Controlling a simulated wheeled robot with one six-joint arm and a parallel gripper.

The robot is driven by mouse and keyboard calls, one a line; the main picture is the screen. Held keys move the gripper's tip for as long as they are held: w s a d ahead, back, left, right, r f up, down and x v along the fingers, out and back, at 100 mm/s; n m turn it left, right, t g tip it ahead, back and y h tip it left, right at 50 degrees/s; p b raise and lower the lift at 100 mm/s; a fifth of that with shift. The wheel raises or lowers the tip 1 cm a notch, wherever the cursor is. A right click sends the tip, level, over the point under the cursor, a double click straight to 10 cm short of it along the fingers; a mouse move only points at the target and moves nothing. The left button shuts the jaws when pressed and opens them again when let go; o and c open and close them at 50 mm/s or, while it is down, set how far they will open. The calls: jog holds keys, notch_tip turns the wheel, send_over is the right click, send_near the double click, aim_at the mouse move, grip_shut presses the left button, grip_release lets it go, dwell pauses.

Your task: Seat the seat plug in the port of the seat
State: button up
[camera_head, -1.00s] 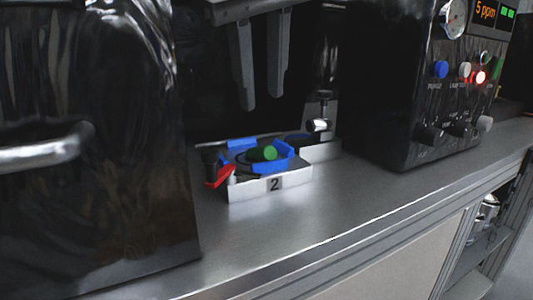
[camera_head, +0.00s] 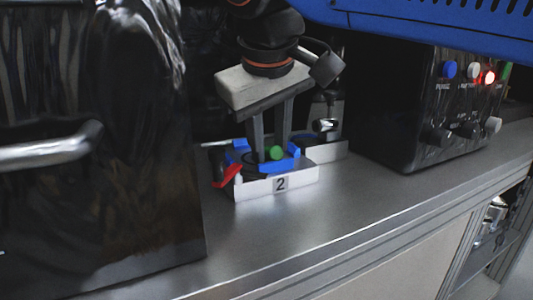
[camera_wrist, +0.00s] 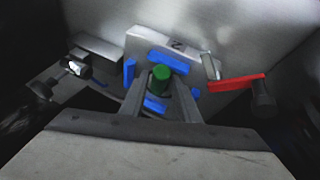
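The seat plug shows as a green round end (camera_head: 277,153) among blue pieces on top of the seat, a pale block (camera_head: 290,184) labelled 2. In the wrist view the green end (camera_wrist: 160,76) lies between my fingertips. My gripper (camera_head: 268,155) points down over the block, its two fingers apart on either side of the plug. I see no clear contact between fingers and plug. The port and the plug's lower part are hidden by the fingers and blue pieces. A red lever (camera_head: 227,175) sits at the block's left; it also shows in the wrist view (camera_wrist: 237,82).
A second pale block (camera_head: 328,153) with a chrome-ended part (camera_head: 325,125) stands just behind to the right. A dark cabinet with a bar handle (camera_head: 50,150) is at left. A black control box (camera_head: 410,120) with knobs is at right. The metal bench (camera_head: 330,215) in front is clear.

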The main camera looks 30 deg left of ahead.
aim_at(270, 147)
jog(key=shift+f, duration=0.1)
grip_shut()
jog(key=shift+r, duration=1.9)
jog(key=s+d, duration=0.3)
jog(key=d, duration=0.5)
jog(key=s+d, duration=0.4)
jog(key=d, duration=0.4)
jog(key=shift+s+d, duration=0.15)
jog(key=shift+s, duration=0.15)
